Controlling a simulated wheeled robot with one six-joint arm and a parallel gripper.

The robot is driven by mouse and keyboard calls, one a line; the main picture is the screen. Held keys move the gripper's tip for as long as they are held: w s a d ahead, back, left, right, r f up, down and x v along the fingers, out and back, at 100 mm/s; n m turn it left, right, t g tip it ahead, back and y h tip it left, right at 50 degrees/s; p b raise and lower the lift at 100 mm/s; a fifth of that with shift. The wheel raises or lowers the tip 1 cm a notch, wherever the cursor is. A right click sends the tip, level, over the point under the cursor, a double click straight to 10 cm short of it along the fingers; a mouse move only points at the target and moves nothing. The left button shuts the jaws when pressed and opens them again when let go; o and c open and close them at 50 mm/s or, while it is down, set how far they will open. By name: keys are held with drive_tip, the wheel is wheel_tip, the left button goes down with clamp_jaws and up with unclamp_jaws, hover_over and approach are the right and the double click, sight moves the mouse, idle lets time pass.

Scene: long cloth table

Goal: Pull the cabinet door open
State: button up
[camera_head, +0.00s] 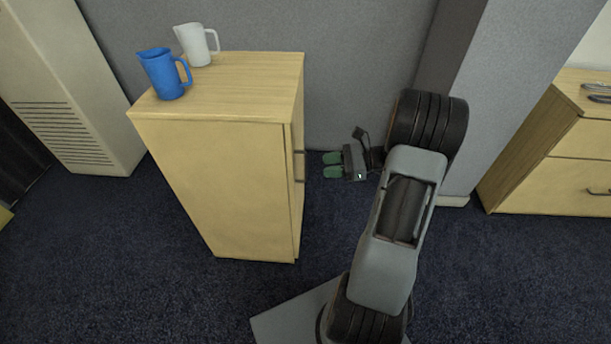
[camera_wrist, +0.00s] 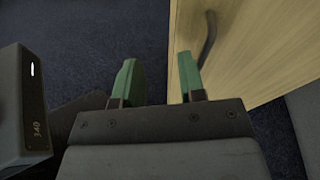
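A light wood cabinet (camera_head: 220,180) stands left of centre in the head view. Its door is the narrow face on the right, seen nearly edge-on; the dark handle (camera_head: 299,166) shows there. In the wrist view the cabinet door (camera_wrist: 262,40) fills the upper right, with the dark curved handle (camera_wrist: 208,38) on it. My gripper (camera_head: 332,165) has green fingertips and is right of the handle, apart from it. In the wrist view my gripper (camera_wrist: 160,78) is open and empty, with the handle beyond and slightly right of the right finger. The door appears shut.
A blue jug (camera_head: 164,74) and a white jug (camera_head: 196,45) stand on the cabinet top. A grey wall (camera_head: 350,60) is behind, with a pillar (camera_head: 500,80) and wooden drawers (camera_head: 560,150) at right. Dark carpet (camera_head: 480,270) in front is clear.

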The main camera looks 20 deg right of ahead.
drive_tip(key=d+f+m+t+b, duration=0.2)
drive_tip(key=d+f+m+t, duration=0.2)
drive_tip(key=d+f+t, duration=0.15)
drive_tip(key=shift+m+g, duration=0.3)
drive_tip(key=shift+g, duration=0.05)
drive_tip(key=x, duration=0.4)
drive_tip(key=b+x, duration=0.1)
drive_tip(key=x, duration=0.3)
drive_tip(key=w+x, duration=0.1)
drive_tip(key=x, duration=0.4)
drive_tip(key=shift+d+f, duration=0.15)
drive_tip(key=shift+d, duration=0.2)
drive_tip(key=shift+c, duration=0.5)
clamp_jaws()
